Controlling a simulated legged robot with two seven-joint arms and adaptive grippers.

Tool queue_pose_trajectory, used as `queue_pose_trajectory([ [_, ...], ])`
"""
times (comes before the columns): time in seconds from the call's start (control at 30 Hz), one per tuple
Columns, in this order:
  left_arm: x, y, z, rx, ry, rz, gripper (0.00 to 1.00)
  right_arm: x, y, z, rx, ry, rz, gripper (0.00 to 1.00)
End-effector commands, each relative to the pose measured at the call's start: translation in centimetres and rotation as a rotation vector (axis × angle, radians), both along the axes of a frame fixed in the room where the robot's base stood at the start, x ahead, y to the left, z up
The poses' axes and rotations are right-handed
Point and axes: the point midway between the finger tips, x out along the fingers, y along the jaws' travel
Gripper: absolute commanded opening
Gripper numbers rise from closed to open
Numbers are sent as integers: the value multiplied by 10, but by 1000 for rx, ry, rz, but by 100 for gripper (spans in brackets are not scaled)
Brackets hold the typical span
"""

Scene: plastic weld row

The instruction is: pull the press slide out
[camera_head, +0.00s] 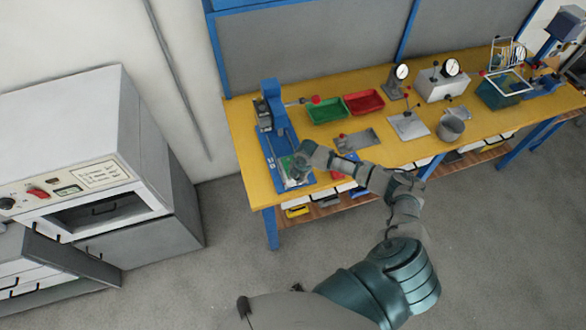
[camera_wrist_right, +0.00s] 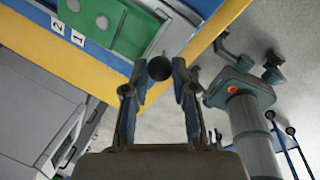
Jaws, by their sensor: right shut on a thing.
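The blue press (camera_head: 270,105) stands at the left end of the yellow bench, with its blue base running toward the front edge. The press slide (camera_head: 287,168) is a green plate with a grey edge at the front of that base. It also shows at the top of the right wrist view (camera_wrist_right: 130,30). My right gripper (camera_head: 297,175) is at the slide's front end. In the wrist view its two fingers (camera_wrist_right: 160,72) are shut on the dark round knob (camera_wrist_right: 160,68) of the slide.
A green tray (camera_head: 327,110) and a red tray (camera_head: 364,102) lie right of the press. Gauges and fixtures stand farther right. A grey oven (camera_head: 90,150) stands to the left. The floor before the bench (camera_head: 230,240) is clear.

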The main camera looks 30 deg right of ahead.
Motion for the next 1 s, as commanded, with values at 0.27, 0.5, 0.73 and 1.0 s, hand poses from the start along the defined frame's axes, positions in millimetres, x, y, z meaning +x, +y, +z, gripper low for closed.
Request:
queue_pose_trajectory([
  [0.27,2,0,0,-1,-3,0,40,-4,-10,-2,-20,19,-10,28],
  [0.5,3,0,0,0,-4,0,40,-2,-6,-1,-14,15,-7,51],
  [0.73,1,4,0,2,-3,2,40,-2,-3,6,-12,12,-5,51],
  [1.0,1,3,-1,0,-3,2,40,-12,-7,58,-14,11,-4,51],
])
